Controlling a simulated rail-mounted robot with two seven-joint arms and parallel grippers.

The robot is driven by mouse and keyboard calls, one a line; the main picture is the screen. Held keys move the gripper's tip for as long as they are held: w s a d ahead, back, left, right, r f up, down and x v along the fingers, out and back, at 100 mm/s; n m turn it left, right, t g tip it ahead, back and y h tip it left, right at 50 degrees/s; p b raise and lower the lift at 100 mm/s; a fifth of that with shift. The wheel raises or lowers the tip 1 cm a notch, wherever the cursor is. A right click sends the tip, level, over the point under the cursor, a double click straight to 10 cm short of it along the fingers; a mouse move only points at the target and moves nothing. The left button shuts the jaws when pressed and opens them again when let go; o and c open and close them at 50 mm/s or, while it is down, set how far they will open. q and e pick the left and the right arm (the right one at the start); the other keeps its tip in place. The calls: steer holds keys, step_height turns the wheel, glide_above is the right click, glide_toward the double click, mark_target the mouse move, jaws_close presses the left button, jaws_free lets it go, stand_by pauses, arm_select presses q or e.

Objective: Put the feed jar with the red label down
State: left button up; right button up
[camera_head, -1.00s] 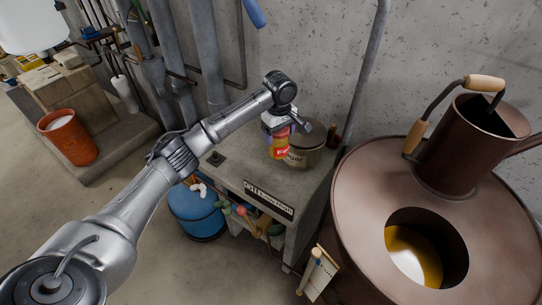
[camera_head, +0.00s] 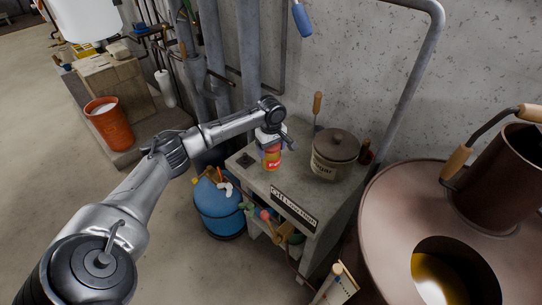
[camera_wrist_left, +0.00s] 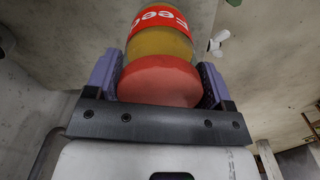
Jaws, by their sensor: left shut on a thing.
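The feed jar (camera_head: 272,159) is yellow-orange with a red label. My left gripper (camera_head: 270,143) is shut on it from above, over the left part of the grey concrete counter (camera_head: 259,184). I cannot tell whether the jar's base touches the counter. In the left wrist view the jar's red lid (camera_wrist_left: 158,80) sits between the two purple-grey fingers (camera_wrist_left: 158,82), with the red "Feed" label (camera_wrist_left: 160,17) beyond it. My right gripper is not in view.
A lidded sugar pot (camera_head: 334,157) stands on the counter right of the jar, apart from it. A small dark square item (camera_head: 245,160) lies to the left. A blue bin (camera_head: 220,212) stands below, and a large copper vessel (camera_head: 395,215) is at the right.

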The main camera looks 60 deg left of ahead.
arm_select(q)
steer(key=shift+f, duration=2)
steer(key=o, duration=1.1)
steer(key=shift+f, duration=0.1)
steer(key=shift+c, duration=0.2)
